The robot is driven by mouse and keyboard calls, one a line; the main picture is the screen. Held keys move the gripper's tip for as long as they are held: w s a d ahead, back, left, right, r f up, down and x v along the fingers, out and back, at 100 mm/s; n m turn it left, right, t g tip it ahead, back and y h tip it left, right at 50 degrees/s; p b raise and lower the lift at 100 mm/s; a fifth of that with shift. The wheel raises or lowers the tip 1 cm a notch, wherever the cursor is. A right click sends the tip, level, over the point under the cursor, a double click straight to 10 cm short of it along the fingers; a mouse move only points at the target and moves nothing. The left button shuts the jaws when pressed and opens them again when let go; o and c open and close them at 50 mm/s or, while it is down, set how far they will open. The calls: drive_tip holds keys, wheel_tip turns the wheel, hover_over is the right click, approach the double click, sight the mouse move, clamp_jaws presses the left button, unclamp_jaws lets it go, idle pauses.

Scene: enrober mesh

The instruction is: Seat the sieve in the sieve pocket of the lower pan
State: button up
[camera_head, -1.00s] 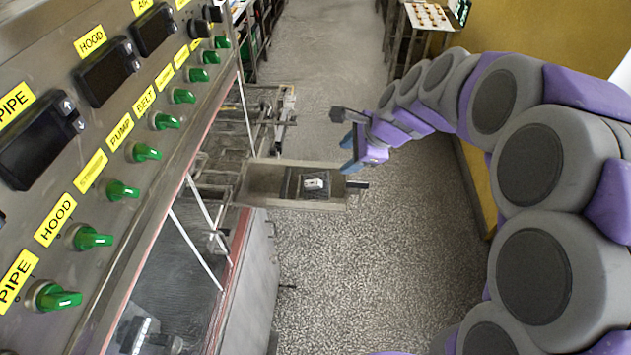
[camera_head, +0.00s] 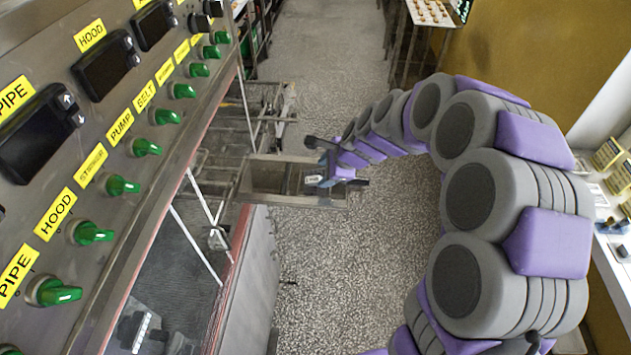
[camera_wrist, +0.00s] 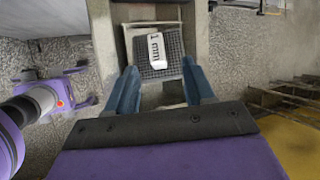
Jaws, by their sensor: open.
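The sieve (camera_wrist: 174,65) is a dark square mesh with a white tag reading "1 mm". In the wrist view it lies at the end of the grey metal lower pan (camera_wrist: 201,22), just ahead of the fingers. My gripper (camera_wrist: 161,76) is open, its two blue fingers on either side of the sieve's near part, with nothing clamped. I cannot tell whether the fingers touch the sieve or whether it sits flush. In the head view my gripper (camera_head: 322,172) is over the right end of the pan (camera_head: 267,179) and hides most of the sieve there.
A control panel (camera_head: 120,130) with green knobs and yellow labels fills the left. Machine framework (camera_head: 265,110) stands behind the pan. A rack with a tray of sweets (camera_head: 430,13) is at the back. Speckled floor (camera_head: 330,270) is clear below. A sill with small boxes (camera_head: 610,165) is at right.

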sight(318, 178)
drive_tip(key=x, duration=0.3)
drive_tip(key=shift+f, duration=0.3)
drive_tip(key=shift+a, duration=0.1)
drive_tip(key=shift+c, duration=0.3)
clamp_jaws()
